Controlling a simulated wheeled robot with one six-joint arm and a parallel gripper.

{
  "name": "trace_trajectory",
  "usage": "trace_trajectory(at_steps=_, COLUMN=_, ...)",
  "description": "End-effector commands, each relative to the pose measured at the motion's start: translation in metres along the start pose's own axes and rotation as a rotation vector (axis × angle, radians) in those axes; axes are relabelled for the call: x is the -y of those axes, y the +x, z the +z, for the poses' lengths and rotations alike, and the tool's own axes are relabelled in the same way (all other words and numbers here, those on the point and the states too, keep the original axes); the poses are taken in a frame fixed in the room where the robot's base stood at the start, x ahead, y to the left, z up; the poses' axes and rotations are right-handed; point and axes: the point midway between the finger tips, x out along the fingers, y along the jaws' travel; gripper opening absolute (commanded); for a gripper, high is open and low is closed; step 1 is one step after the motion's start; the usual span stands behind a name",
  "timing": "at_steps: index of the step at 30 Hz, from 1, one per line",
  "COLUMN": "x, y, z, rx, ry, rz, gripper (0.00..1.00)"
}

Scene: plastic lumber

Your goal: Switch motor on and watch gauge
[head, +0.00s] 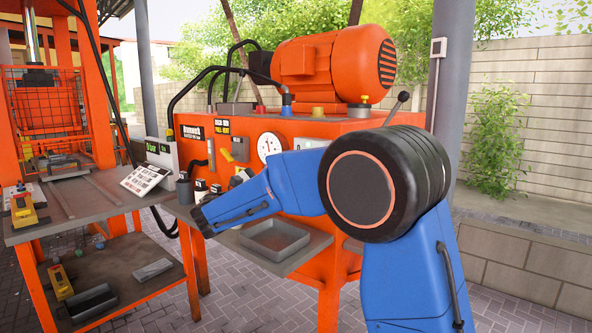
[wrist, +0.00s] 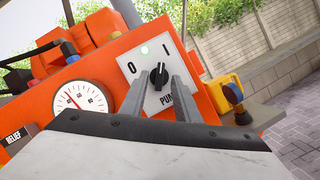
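The pump switch (wrist: 158,75) is a black knob on a white plate marked 0 and I. Its handle stands nearly upright in the wrist view, turned toward the I. My gripper (wrist: 160,80) has one grey finger on each side of the knob, with visible gaps. Contact is not clear. The white gauge (wrist: 80,101) is left of the switch, its red needle pointing up-left; it also shows in the head view (head: 268,147). The orange motor (head: 320,65) sits on top of the cabinet. My gripper cannot be made out in the head view.
A grey tray (head: 275,240) juts out below the panel. An orange press frame with a work table (head: 90,200) stands at left. A yellow fitting (wrist: 225,90) is right of the switch plate. Bottles (head: 184,188) stand below the panel. Paved floor is free at front.

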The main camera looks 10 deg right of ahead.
Motion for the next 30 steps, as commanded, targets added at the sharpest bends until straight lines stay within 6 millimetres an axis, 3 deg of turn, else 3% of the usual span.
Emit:
trace_trajectory(at_steps=18, x=0.000, y=-0.120, z=-0.001, rx=-0.001, ry=0.000, rz=0.002, gripper=0.29)
trace_trajectory(at_steps=24, x=0.000, y=-0.140, z=-0.001, rx=-0.009, ry=0.000, rz=0.003, gripper=0.29)
trace_trajectory(at_steps=30, x=0.000, y=-0.146, z=-0.001, rx=-0.010, ry=0.000, rz=0.004, gripper=0.29)
